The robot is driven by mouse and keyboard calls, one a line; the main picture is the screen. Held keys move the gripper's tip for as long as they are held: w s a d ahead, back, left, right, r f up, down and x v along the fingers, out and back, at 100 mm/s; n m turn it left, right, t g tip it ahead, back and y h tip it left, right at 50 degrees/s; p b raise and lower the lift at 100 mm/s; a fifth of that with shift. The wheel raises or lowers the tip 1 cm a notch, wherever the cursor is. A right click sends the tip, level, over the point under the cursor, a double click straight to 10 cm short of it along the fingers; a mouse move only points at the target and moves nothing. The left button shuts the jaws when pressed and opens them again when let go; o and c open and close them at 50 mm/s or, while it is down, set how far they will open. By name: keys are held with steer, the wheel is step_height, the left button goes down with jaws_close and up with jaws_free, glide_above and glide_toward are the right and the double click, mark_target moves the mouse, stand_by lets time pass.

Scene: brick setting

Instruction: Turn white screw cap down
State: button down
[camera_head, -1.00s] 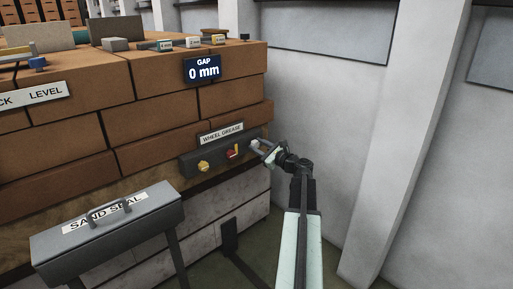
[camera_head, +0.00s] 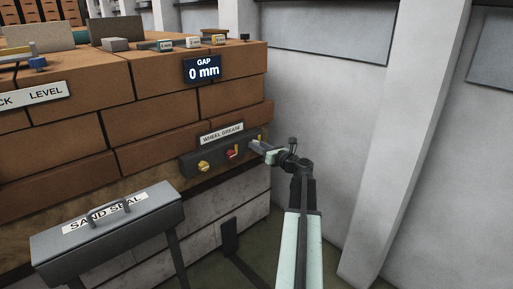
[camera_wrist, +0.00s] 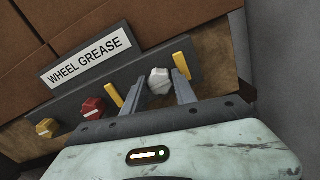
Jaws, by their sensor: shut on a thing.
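The white screw cap (camera_wrist: 159,81) is a faceted knob at the right end of the dark wheel grease panel (camera_wrist: 62,111). It sits between the two fingers of my gripper (camera_wrist: 161,84) in the wrist view, and the gripper is shut on it. In the head view my gripper (camera_head: 258,147) reaches the panel's right end from the right, and it hides the cap there. A yellow pointer (camera_wrist: 113,96) stands left of the cap and another yellow piece (camera_wrist: 183,53) stands behind the right finger.
A red cap (camera_wrist: 93,107) and a yellow cap (camera_wrist: 46,128) are on the same panel to the left. A label (camera_head: 221,133) reads WHEEL GREASE. A grey SAND SEAL box (camera_head: 150,214) stands lower left. A sign (camera_head: 205,68) reads GAP 0 mm.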

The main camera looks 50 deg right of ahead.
stand_by(0.4)
steer(key=c, duration=1)
jaws_free()
steer(key=s, duration=0.7)
steer(key=shift+s+a, duration=0.35)
